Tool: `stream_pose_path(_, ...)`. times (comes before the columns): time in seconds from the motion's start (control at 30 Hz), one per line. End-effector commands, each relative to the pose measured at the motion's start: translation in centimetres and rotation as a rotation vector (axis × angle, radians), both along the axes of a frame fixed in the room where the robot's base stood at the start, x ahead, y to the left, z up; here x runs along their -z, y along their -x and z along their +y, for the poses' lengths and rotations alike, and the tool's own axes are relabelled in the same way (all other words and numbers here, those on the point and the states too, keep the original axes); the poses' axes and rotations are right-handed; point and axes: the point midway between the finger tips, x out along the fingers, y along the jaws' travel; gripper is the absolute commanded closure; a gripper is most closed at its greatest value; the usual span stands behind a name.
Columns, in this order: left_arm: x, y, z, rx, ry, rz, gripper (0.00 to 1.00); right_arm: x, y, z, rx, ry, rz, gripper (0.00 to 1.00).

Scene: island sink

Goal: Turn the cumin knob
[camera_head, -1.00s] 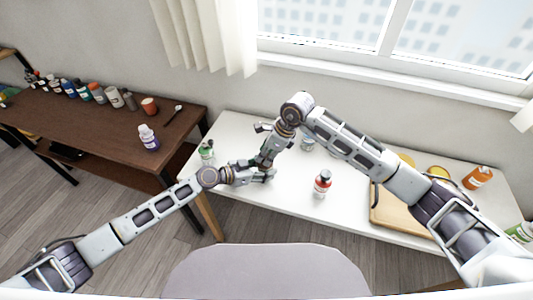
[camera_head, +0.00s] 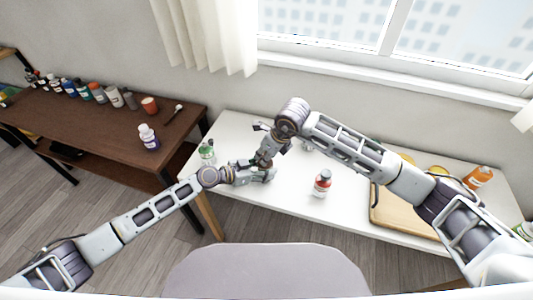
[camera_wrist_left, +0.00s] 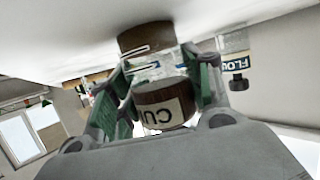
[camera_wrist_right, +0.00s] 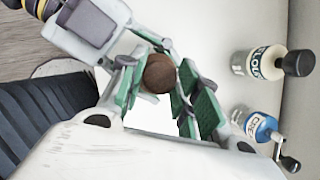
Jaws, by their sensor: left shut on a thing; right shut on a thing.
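The cumin grinder is mostly hidden behind my grippers in the head view. In the left wrist view the cumin grinder (camera_wrist_left: 163,104) appears upside down, with a brown part bearing a "CU" label, a clear middle and another brown end at the white tabletop. My left gripper (camera_wrist_left: 160,85) is shut around it, green pads on both sides. In the right wrist view its round brown knob (camera_wrist_right: 160,73) sits between the green pads of my right gripper (camera_wrist_right: 158,85), which is shut on it from above. In the head view my left gripper (camera_head: 264,174) is just below my right gripper (camera_head: 263,162).
A flour jar (camera_wrist_right: 264,62) and a blue-labelled bottle with a crank (camera_wrist_right: 260,126) stand close by. The table's front middle is clear.

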Motion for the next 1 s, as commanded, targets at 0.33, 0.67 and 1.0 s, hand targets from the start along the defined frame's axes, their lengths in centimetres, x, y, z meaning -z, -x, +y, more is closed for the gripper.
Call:
stream_pose_path(0.33,0.01,0.03,-0.01,0.001,0.001,0.001,0.77,-0.02,-0.06,-0.05,0.023,0.0,-0.002,0.91)
stream_pose_path(0.67,0.01,0.03,-0.01,0.001,0.001,0.001,0.77,-0.02,-0.03,-0.02,0.022,0.0,-0.001,0.45)
stream_pose_path(1.0,0.01,0.02,-0.01,0.0,0.0,0.001,0.77,-0.22,0.03,-0.07,0.021,-0.001,-0.001,0.45)
